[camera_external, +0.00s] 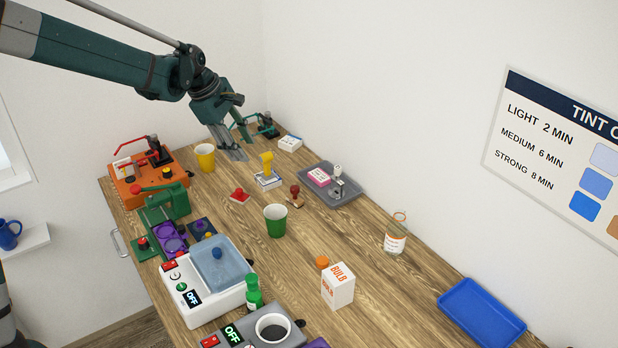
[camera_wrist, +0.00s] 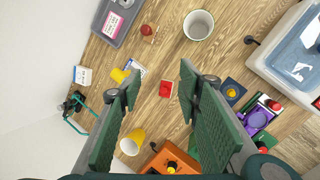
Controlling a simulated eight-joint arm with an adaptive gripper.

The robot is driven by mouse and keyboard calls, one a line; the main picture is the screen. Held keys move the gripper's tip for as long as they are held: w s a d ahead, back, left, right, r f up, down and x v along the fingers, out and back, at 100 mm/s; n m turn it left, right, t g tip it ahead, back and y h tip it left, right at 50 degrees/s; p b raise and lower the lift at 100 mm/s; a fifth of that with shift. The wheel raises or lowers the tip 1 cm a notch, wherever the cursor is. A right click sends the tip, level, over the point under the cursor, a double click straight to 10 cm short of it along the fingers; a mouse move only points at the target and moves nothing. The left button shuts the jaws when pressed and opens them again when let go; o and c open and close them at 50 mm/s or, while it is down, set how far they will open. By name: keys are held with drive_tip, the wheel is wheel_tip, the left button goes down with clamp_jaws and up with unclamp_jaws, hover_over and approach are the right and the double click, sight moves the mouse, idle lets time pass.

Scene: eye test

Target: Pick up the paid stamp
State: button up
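Several stamp-like things stand on the table, and I cannot read which is the paid stamp. One is a yellow-handled stamp (camera_external: 267,161) with a pale base, partly behind a finger in the wrist view (camera_wrist: 119,75). One is a low red piece (camera_external: 240,196), seen between my fingers in the wrist view (camera_wrist: 166,89). One has a dark red knob and wooden base (camera_external: 295,198), also in the wrist view (camera_wrist: 148,33). A grey-and-white one (camera_external: 338,184) stands on a grey tray (camera_external: 346,198). My gripper (camera_external: 238,144) is open, empty and above the table's far part.
A yellow cup (camera_external: 205,157) and an orange device (camera_external: 150,180) stand left of the stamps. A green cup (camera_external: 275,222) stands in front. A blue tray (camera_external: 482,312) lies at right.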

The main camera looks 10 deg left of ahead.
sight(294, 186)
drive_tip(key=w+d+f+n, duration=0.2)
drive_tip(key=w+d+f, duration=0.1)
drive_tip(key=d+f, duration=0.2)
drive_tip(key=w+d+f+n+g+h, duration=0.1)
drive_tip(key=w+d+f, duration=0.3)
drive_tip(key=f, duration=0.4)
drive_tip(key=shift+d+n+g, duration=0.3)
drive_tip(key=shift+d+n, duration=0.4)
drive_tip(key=shift+n, duration=0.1)
drive_tip(key=shift+w, duration=0.1)
drive_tip(key=shift+x, duration=1.25)
drive_tip(key=shift+x, duration=2.6)
